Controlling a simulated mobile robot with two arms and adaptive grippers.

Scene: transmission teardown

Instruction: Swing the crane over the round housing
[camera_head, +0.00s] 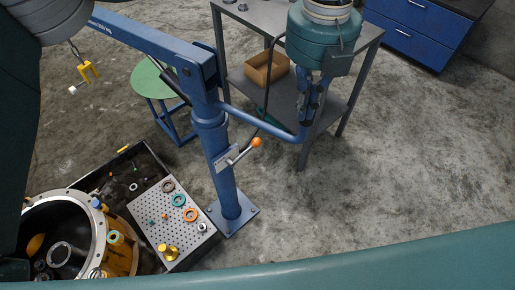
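The blue crane (212,130) stands on a square base plate, its boom reaching to the upper left. A chain with a yellow hook piece (88,72) hangs near the boom's far end, partly hidden by my arm. A blue push bar (262,122) runs right from the post and bends up at its end.
A dark tray (122,160) beside the housing holds a perforated plate (148,208) with rings and small parts. A green round stool (148,82) stands under the boom. A grey table (352,58) with a cardboard box (264,70) stands behind. Floor at right is clear.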

